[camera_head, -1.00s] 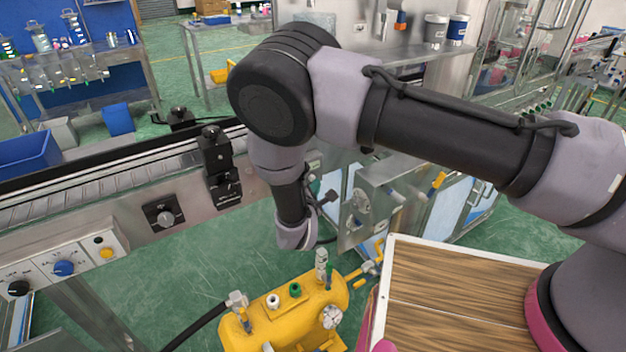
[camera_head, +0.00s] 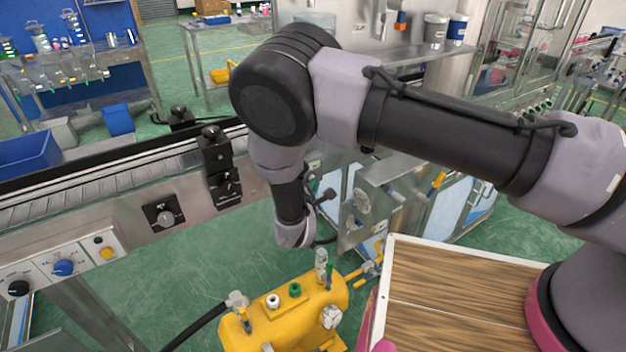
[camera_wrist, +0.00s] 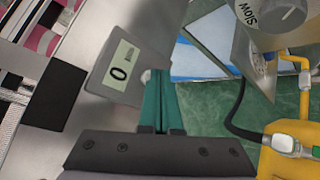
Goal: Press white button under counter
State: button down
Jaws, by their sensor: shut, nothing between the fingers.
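In the wrist view, my gripper (camera_wrist: 158,76) has two teal fingers pressed together with nothing between them. A small round white button (camera_wrist: 147,76) shows right beside the fingertips, partly hidden by them. I cannot tell whether the fingers touch it. It sits at the edge of a grey display box (camera_wrist: 103,80) that reads 0, on the metal side of the counter (camera_wrist: 80,50). In the head view my arm hides the button and most of the gripper.
A yellow tank (camera_head: 290,318) with valves and a gauge stands below the arm. A dial marked Slow (camera_wrist: 284,10) is at the upper right in the wrist view. A conveyor (camera_head: 110,172) runs along the left. A wood-topped surface (camera_head: 450,295) lies at the lower right.

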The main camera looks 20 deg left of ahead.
dwell(0.4)
jog(key=shift+s+d, duration=0.5)
jog(key=shift+d, duration=0.15)
jog(key=shift+s+d, duration=1.65)
jog(key=shift+d, duration=0.25)
